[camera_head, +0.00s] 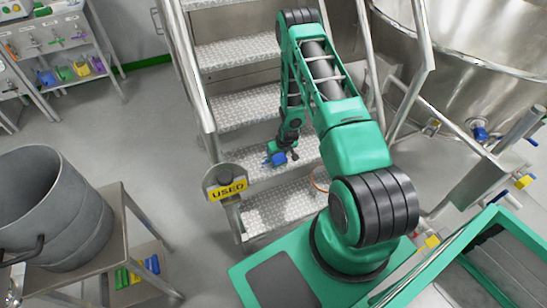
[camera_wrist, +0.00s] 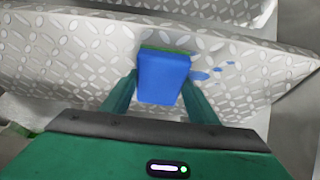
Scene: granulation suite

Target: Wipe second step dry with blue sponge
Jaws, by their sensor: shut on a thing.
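The blue sponge (camera_wrist: 165,77) is held between the two green fingers of my gripper (camera_wrist: 160,98) in the wrist view; a thin green layer shows along its far edge. In the head view, my gripper (camera_head: 279,150) and the sponge (camera_head: 276,159) are over the left-middle part of the second step (camera_head: 241,160), a studded metal tread. In the wrist view, the sponge is at or just above the tread (camera_wrist: 60,62); I cannot tell whether it touches. Blue wet-looking patches (camera_wrist: 200,75) lie on the tread just right of the sponge. My arm hides the step's right part.
The lowest step (camera_head: 275,211) is nearer me. A large steel vessel (camera_head: 460,50) stands at right. A grey drum (camera_head: 50,215) sits on a table at left.

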